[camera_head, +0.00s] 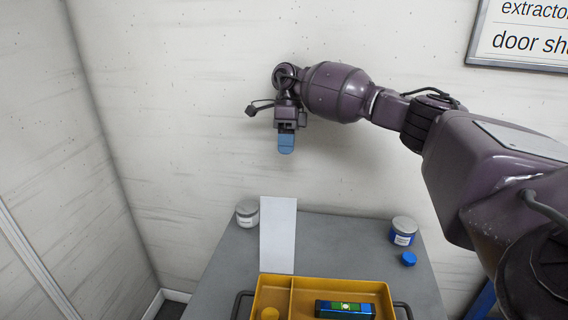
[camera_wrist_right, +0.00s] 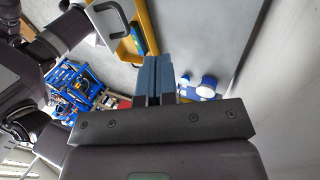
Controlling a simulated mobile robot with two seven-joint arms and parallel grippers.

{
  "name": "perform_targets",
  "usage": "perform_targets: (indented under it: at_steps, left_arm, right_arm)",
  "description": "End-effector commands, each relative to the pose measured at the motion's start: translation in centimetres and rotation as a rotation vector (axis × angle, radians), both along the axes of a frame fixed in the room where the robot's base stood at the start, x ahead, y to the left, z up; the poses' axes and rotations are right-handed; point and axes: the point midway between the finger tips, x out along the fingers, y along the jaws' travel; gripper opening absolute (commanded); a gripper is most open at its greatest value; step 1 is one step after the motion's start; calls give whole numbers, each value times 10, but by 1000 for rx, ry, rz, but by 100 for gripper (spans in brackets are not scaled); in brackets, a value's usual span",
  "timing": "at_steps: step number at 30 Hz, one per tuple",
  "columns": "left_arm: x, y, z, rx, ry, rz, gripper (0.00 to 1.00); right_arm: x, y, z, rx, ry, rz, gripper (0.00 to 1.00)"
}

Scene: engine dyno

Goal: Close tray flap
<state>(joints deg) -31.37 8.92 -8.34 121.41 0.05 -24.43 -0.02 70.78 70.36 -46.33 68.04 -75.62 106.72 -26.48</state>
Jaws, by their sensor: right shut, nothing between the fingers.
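The yellow tray (camera_head: 262,288) sits on the grey table at the bottom of the head view, its lower part cut off. A pale flat panel, which looks like the tray flap (camera_head: 277,236), rises from the tray's back edge over the left compartment and appears open. My right gripper (camera_head: 286,150) points down well above and behind the flap, near the wall. Its blue fingers (camera_wrist_right: 158,78) are shut and empty, touching nothing. Part of the yellow tray also shows at the top of the right wrist view (camera_wrist_right: 112,18). My left gripper is not in view.
A white jar (camera_head: 247,213) stands left of the flap. A blue-labelled jar (camera_head: 402,232) and a blue cap (camera_head: 408,258) are at the table's right. A dark blue-green item (camera_head: 344,309) lies in the tray's right compartment. The table between flap and right jar is clear.

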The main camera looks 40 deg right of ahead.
Motion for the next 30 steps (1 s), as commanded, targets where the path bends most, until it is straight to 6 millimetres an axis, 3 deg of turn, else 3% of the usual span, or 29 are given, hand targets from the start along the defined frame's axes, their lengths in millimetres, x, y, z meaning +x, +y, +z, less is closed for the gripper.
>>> perform_targets:
  at_steps: [16, 22, 30]
  left_arm:
    - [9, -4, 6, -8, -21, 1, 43]
    - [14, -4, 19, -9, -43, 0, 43]
    - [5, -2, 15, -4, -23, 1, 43]
  right_arm:
    - [-27, 29, -85, 3, 1, 0, 0]
    - [-44, 47, -75, 2, -6, 1, 0]
    - [-52, 57, -77, 2, -2, -3, 0]
